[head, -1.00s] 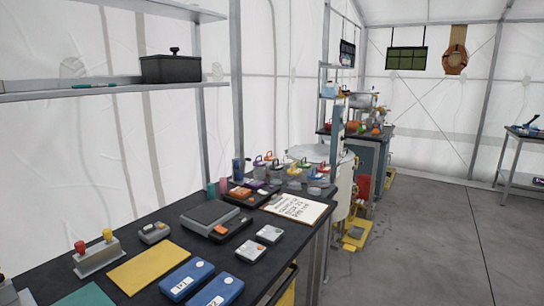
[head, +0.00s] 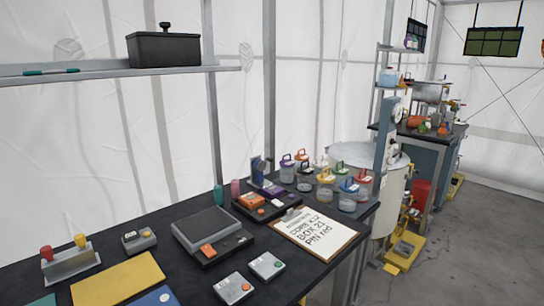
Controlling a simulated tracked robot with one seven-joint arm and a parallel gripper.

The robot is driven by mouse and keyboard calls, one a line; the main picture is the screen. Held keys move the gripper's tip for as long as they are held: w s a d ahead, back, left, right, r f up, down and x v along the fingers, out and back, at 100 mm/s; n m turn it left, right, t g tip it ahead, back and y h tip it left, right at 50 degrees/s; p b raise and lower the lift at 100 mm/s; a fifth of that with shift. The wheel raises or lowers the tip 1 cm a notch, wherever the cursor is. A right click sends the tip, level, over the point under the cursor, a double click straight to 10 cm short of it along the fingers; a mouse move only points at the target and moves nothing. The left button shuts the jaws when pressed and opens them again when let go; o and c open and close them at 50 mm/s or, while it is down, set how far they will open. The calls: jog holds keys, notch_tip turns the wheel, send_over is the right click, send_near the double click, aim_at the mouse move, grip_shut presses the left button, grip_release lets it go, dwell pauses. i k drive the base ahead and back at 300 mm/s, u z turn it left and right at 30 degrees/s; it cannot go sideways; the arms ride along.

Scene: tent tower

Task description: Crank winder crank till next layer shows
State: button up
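I cannot make out a winder crank for certain in the head view. A tall blue-grey post (head: 385,140) with a rounded top part stands beside a large pale drum (head: 386,196) past the far end of the bench. A small dark blue upright device (head: 259,167) stands at the back of the bench; its details are too small to tell. No wound layer can be made out. My gripper is not in view.
The dark bench (head: 190,262) holds a grey scale (head: 207,226), a clipboard (head: 316,236) and several jars with coloured handles (head: 326,184). The grey floor (head: 470,250) at right is clear.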

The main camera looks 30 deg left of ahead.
aim_at(262, 165)
jog(key=u, duration=0.35)
jog(key=i, duration=0.95)
jog(key=u, duration=1.05)
jog(key=i, duration=0.65)
jog(key=u, duration=0.35)
jog(key=k, duration=0.85)
jog(key=u, duration=0.2)
jog(key=i, duration=0.85)
jog(key=z, duration=0.15)
